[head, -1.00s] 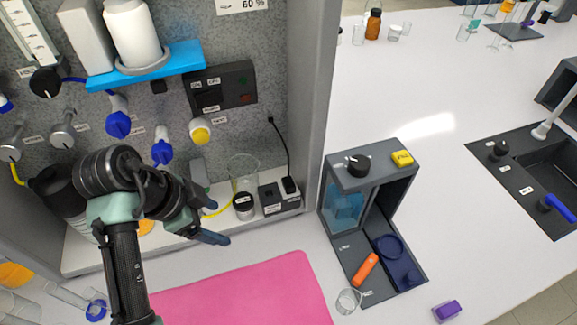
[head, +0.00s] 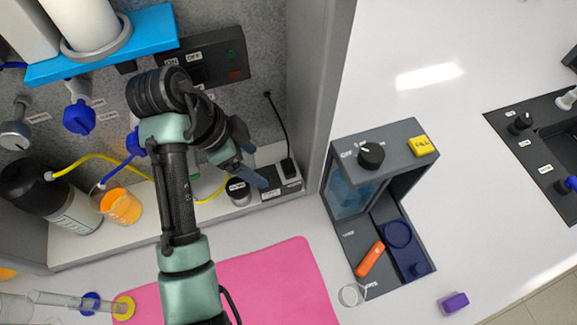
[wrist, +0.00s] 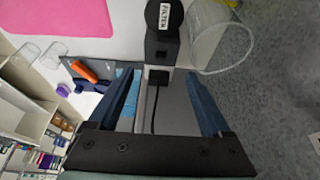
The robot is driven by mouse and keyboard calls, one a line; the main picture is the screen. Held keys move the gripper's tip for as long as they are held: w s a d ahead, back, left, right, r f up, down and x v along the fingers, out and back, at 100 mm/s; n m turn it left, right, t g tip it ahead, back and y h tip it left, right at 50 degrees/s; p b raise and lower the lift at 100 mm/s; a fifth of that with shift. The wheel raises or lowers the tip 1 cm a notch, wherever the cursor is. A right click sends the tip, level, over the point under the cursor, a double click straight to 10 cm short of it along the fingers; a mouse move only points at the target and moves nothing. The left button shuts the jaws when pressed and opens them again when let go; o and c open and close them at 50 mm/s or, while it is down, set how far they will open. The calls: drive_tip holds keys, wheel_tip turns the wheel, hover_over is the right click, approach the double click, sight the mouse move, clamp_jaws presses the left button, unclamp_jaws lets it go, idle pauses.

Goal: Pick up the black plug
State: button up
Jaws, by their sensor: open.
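The black plug (head: 289,167) sits upright in the right end of a small socket block (head: 268,193) on the rig's white shelf, with a black cord rising from it to the back panel. In the wrist view the plug (wrist: 158,77) shows with its cord between the two blue fingers. My gripper (head: 256,166) is open and empty, to the left of the plug in the head view. In the wrist view my gripper (wrist: 159,80) points toward the socket block. The fingers do not visibly touch the plug.
A black-capped container (head: 238,191) labelled filter stands just left of the socket block. A clear beaker (wrist: 221,38) is close to it in the wrist view. The grey side wall (head: 318,90) rises right of the plug. A pink mat (head: 270,285) lies in front.

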sight(285, 167)
drive_tip(key=d, duration=0.2)
drive_tip(key=w+d, duration=0.1)
drive_tip(key=shift+w+d+b, duration=0.1)
drive_tip(key=shift+d+b, duration=0.2)
drive_tip(key=shift+d, duration=0.05)
drive_tip(key=x, duration=0.5)
drive_tip(key=shift+b, duration=0.3)
clamp_jaws()
